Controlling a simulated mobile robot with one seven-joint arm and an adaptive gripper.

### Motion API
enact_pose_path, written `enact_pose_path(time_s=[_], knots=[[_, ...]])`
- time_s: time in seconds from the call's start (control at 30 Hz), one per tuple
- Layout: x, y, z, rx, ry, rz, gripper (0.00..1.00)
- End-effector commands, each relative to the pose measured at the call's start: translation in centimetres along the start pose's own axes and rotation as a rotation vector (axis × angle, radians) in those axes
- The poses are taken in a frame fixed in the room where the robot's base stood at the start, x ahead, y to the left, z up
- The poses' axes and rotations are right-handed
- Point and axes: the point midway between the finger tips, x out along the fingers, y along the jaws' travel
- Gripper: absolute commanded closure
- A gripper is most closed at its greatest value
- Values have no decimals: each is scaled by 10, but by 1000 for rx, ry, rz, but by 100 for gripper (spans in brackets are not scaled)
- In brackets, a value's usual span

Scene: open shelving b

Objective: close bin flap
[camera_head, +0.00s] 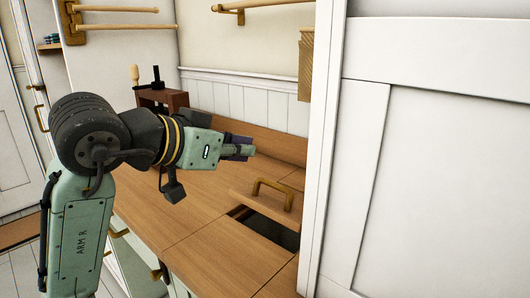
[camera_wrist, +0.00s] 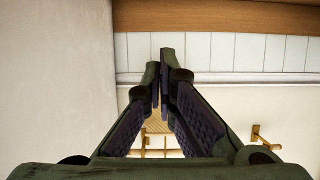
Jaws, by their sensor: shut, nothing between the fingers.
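The bin flap (camera_head: 246,203) is a wooden panel with a brass handle (camera_head: 274,190) in the countertop. It is tilted up and open, and the dark bin opening (camera_head: 273,231) shows below it. My gripper (camera_head: 246,150) is shut and empty, above the counter, up and to the left of the handle and apart from it. In the wrist view my gripper's fingers (camera_wrist: 159,75) are together. They point towards the white panelled wall, and the flap is not in that view.
The wooden countertop (camera_head: 180,218) is clear left of the opening. A tall white cabinet panel (camera_head: 430,170) stands close on the right. A dark wooden block with handled items (camera_head: 163,98) stands at the back left. A wooden rail (camera_head: 265,5) is on the wall above.

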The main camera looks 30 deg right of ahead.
Motion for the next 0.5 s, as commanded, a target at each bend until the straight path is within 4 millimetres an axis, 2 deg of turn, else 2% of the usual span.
enact_pose_path(time_s=[0.17,0.5], knots=[[26,1,-1,0,0,4,100],[98,1,-2,0,0,3,100]])
